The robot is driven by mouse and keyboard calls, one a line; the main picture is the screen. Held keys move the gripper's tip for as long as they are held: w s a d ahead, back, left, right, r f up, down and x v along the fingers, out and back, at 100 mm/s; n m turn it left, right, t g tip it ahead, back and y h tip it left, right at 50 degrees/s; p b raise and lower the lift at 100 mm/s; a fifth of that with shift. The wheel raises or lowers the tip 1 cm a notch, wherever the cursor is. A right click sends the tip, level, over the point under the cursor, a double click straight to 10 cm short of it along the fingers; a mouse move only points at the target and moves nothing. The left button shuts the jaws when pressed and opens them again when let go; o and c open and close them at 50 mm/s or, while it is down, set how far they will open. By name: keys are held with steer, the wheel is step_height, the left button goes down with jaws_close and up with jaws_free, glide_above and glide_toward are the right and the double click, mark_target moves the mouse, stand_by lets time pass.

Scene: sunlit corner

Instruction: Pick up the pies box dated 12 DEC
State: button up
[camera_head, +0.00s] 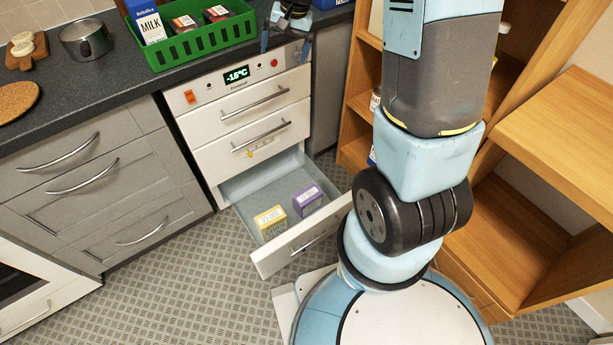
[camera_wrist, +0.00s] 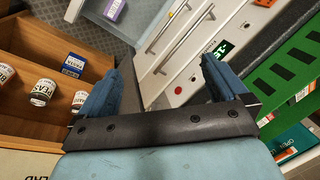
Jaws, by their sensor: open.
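Two boxes lie in the open bottom drawer (camera_head: 243,190) of the white freezer unit: a yellow box (camera_head: 271,222) on the left and a purple box (camera_head: 307,199) on the right. Both have pale printed tops, but I cannot read their names or dates. My gripper (camera_head: 285,46) is open and empty, high in front of the freezer's top panel, well above the drawer. In the wrist view, its two blue fingers stand wide apart (camera_wrist: 163,72). Part of the purple box shows there at the top edge (camera_wrist: 115,9); the yellow box is not in that view.
A green crate (camera_head: 205,42) with a milk carton (camera_head: 147,22) and packs stands on the dark counter beside my gripper. The freezer display (camera_head: 237,75) reads about -18°C. A wooden shelf (camera_head: 545,125) stands at right; cans (camera_wrist: 43,92) sit in it. The patterned floor left of the drawer is clear.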

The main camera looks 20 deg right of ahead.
steer(key=w+a+f+m, duration=0.1)
steer(key=w+f, duration=0.2)
steer(key=f, duration=0.6)
steer(key=w+f+m, duration=0.2)
steer(key=w+f, duration=0.2)
steer(key=f, duration=0.5)
steer(key=m+g+h, duration=0.1)
steer(key=m+h, duration=0.3)
steer(key=m, duration=0.3)
glide_toward(308, 195)
steer(key=f, duration=0.2)
steer(key=d+f, duration=0.1)
steer(key=f, duration=0.1)
steer(key=w+f, duration=0.1)
steer(key=f, duration=0.2)
steer(key=shift+d, duration=0.15)
steer(key=shift+d+f, duration=0.15)
steer(key=shift+f, duration=2.55)
steer(key=shift+c, duration=0.5)
steer(key=c, duration=1.2)
